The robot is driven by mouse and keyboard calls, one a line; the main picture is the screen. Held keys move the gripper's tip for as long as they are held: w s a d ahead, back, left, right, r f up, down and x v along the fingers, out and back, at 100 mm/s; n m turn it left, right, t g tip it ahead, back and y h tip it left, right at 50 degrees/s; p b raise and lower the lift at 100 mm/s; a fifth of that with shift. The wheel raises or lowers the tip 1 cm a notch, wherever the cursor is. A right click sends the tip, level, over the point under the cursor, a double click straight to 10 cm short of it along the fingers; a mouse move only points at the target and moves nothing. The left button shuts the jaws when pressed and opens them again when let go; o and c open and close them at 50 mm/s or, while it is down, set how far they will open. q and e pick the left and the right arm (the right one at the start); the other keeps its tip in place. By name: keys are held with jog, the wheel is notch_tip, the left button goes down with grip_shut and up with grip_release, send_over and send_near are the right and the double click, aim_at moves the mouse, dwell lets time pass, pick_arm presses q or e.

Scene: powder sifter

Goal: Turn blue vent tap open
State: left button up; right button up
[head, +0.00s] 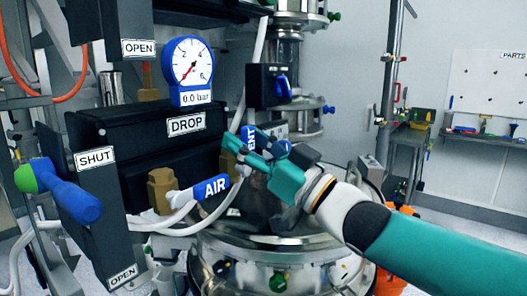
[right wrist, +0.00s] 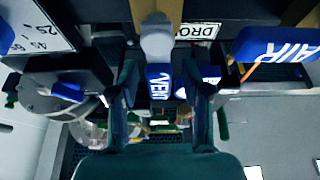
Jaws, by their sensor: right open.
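The blue vent tap (head: 249,137), lettered VENT, sits to the right of the DROP box and is partly hidden by my right gripper. Its handle (right wrist: 158,82) also shows in the right wrist view, with a grey end at the top and the blue part pointing down between my fingers. My right gripper (head: 262,146) is open around the handle. In the right wrist view the dark fingers (right wrist: 164,88) stand on both sides of it, with a gap visible. Whether either finger touches it I cannot tell. My left gripper is not in view.
The blue AIR tap (head: 211,187) is close below left of the vent tap. A dial gauge (head: 190,66) reading 0.0 bar stands above the DROP box (head: 165,150). A blue and green lever (head: 65,190) is at left. The steel vessel (head: 270,245) lies below.

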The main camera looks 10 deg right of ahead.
jog(key=v, duration=1.2)
jog(key=shift+f, duration=0.15)
